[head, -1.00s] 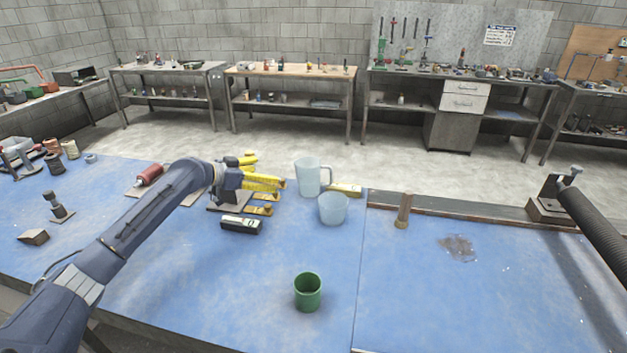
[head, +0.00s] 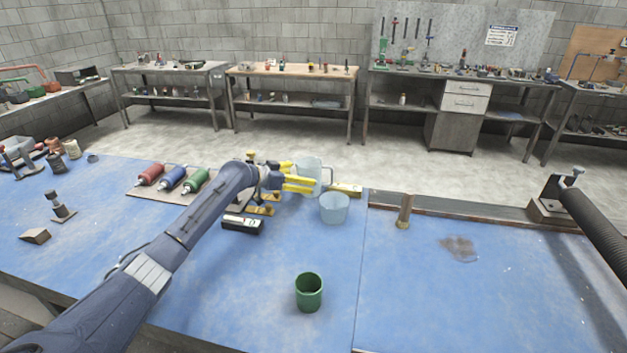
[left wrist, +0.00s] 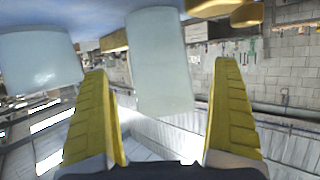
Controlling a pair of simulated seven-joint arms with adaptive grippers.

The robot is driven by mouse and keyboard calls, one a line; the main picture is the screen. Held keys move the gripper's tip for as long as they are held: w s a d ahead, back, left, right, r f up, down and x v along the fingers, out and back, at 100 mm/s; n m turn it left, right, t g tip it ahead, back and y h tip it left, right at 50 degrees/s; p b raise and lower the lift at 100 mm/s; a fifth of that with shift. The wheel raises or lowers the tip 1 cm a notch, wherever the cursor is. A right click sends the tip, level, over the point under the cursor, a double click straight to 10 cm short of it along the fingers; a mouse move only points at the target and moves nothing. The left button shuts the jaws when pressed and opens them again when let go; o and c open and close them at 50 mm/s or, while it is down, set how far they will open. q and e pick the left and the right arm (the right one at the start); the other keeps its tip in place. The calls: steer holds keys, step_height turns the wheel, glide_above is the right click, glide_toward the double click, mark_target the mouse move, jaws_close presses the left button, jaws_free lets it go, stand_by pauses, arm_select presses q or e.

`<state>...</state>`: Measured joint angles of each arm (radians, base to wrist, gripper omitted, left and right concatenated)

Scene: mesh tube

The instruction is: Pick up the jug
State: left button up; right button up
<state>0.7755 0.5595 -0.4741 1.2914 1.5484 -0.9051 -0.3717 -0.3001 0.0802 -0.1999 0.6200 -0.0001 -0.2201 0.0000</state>
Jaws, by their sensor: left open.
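The jug (head: 312,163) is translucent pale blue with a handle on its right side. It stands upright near the back edge of the blue table. My left gripper (head: 301,184), with yellow fingers, is at the jug's left side in the head view, and its fingers overlap the jug's lower part. In the left wrist view the jug (left wrist: 160,62) shows between and beyond the two open fingers (left wrist: 165,115). I cannot tell whether they touch it. My right gripper is not in view.
A translucent cup (head: 334,209) stands just in front of the jug. A green cup (head: 309,292) is nearer the front. A black device (head: 243,225) and colored bottles (head: 172,179) lie to the left. The right half of the table is mostly clear.

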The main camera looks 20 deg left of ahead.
arm_select(q)
steer(key=shift+x, duration=2.7)
steer(key=shift+r, duration=0.15)
steer(key=shift+c, duration=0.2)
steer(key=c, duration=1.6)
